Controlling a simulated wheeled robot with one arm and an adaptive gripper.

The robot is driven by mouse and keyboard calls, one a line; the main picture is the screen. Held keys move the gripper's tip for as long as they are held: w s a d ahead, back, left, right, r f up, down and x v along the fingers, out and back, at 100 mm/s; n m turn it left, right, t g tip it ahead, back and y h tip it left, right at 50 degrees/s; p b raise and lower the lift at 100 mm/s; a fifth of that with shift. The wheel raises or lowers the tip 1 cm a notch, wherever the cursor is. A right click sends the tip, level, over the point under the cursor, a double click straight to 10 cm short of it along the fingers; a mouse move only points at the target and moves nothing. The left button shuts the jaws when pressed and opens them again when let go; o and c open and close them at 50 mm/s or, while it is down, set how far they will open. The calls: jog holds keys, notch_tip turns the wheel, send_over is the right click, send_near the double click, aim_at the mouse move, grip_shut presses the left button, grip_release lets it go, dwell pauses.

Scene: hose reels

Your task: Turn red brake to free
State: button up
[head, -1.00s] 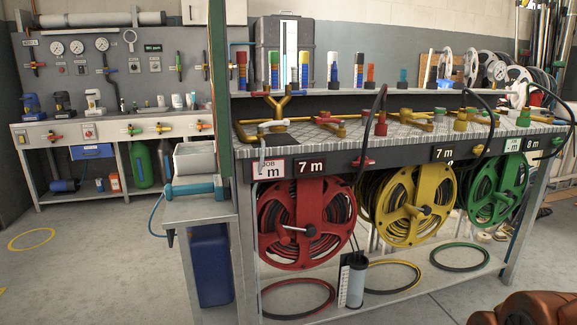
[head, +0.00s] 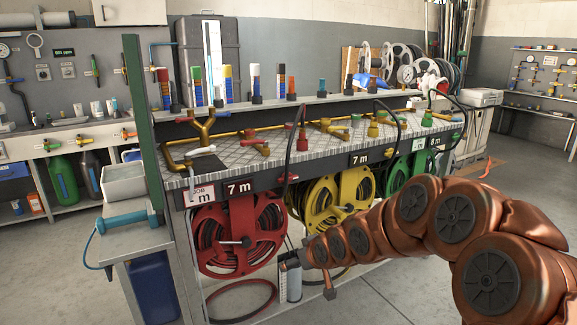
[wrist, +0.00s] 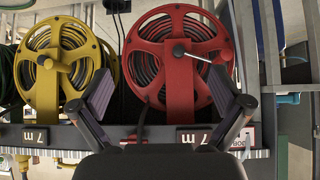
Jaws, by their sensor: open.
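The red hose reel (head: 240,234) hangs under the workbench's left end; in the wrist view it appears upside down as the red reel (wrist: 176,88). At its hub is a dark knob with a pale lever (head: 232,242), lying nearly level; in the wrist view the lever (wrist: 196,57) points right and slightly down. I cannot tell whether this is the brake. My gripper (wrist: 161,92) is open and empty, its fingers on either side of the red reel's lower picture area, apart from the lever. In the head view my arm comes in from the right.
A yellow reel (head: 330,205) and a green reel (head: 397,178) hang to the right. A small red valve handle (head: 288,177) sits on the bench front. Floor in front is clear.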

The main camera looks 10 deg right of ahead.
jog(key=w+r+t+y+p, duration=0.2)
jog(key=w+r+t+p, duration=0.2)
jog(key=w+r, duration=0.55)
jog(key=t+y+p, duration=0.1)
jog(key=t+p, duration=0.3)
jog(key=t, duration=0.1)
send_near(289, 178)
jog(key=w, duration=0.2)
jog(key=shift+a+x, duration=0.15)
jog(key=shift+x, duration=1.9)
jog(key=shift+a+x, duration=0.1)
jog(key=shift+x, duration=1.95)
jog(key=shift+s, duration=0.1)
jog(key=c, duration=1.1)
